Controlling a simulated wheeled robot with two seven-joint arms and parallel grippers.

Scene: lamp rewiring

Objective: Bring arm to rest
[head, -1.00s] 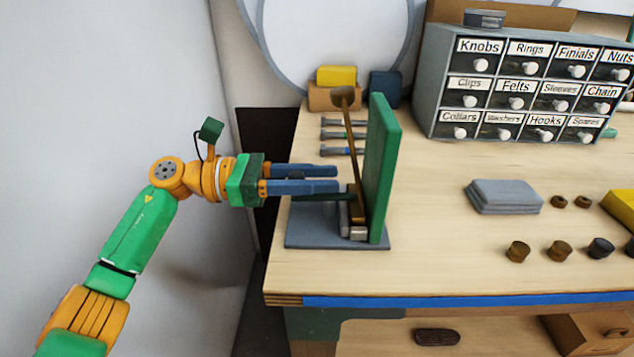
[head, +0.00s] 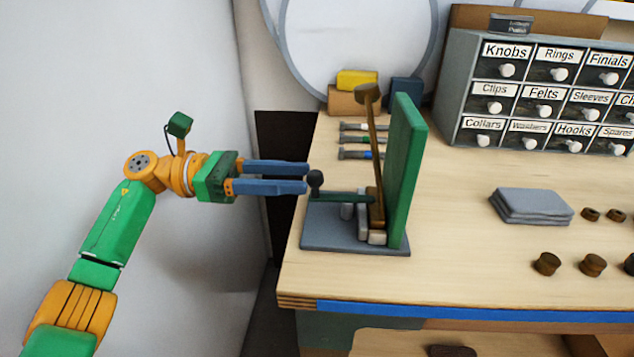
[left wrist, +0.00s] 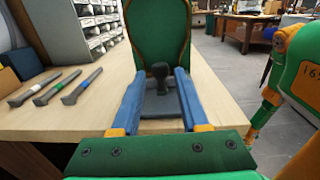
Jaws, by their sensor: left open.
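My left gripper (head: 308,178) is open and empty, its two blue fingers pointing right, just left of the bench fixture. The fixture has a grey base plate (head: 330,238), an upright green panel (head: 406,170), a brown bar (head: 374,150) leaning up beside the panel, and a dark green lever with a black knob (head: 316,180). The knob is right by the fingertips in the head view. In the left wrist view the knob (left wrist: 160,72) shows between and beyond the spread fingers (left wrist: 157,88). My right gripper is not in view.
The wooden bench (head: 460,270) has a blue front edge strip. Several tools (head: 362,140) lie behind the fixture. A labelled drawer cabinet (head: 545,95) stands at the back. Grey folded cloths (head: 531,205) and small brown knobs (head: 592,265) lie to the right. Space left of the bench is open.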

